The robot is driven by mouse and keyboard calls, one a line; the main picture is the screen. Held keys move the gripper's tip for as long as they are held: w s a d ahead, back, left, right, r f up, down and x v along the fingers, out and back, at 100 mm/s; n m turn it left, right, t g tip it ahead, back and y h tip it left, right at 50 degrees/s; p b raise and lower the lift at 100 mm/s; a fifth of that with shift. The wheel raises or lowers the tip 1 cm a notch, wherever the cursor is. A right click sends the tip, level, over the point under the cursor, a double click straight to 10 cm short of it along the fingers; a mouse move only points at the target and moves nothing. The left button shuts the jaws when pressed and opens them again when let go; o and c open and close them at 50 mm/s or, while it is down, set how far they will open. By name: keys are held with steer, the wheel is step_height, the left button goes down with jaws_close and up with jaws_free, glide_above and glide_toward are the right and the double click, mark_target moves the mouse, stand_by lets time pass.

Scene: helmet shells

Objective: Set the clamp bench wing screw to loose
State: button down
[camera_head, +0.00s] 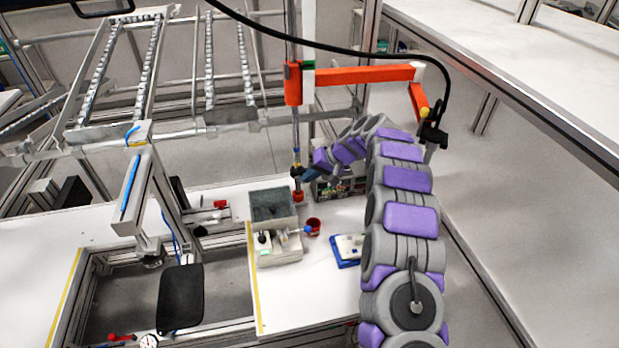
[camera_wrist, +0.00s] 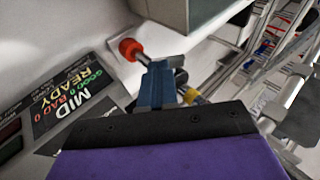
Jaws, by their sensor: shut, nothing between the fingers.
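A grey block-shaped fixture, which looks like the clamp bench (camera_head: 278,251), stands on the white table in the head view. It has a dark-topped box (camera_head: 272,205) at its back and small metal clamp parts in front. I cannot pick out the wing screw for certain. My gripper (camera_head: 309,175) is behind and to the right of the fixture, beside the lower end of an upright rod. In the wrist view my gripper (camera_wrist: 154,84) shows blue fingers, shut and empty. A red ball knob (camera_wrist: 130,49) on a thin rod lies just beyond the fingertips; contact is unclear.
An orange jointed arm (camera_head: 360,76) hangs above. Bare table lies in front of the cup.

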steer(key=f, duration=0.1)
steer(key=d+f+b, duration=0.1)
steer(key=f, duration=0.1)
steer(key=shift+w, duration=0.15)
stand_by(0.5)
steer(key=shift+a+r, duration=0.15)
stand_by(1.2)
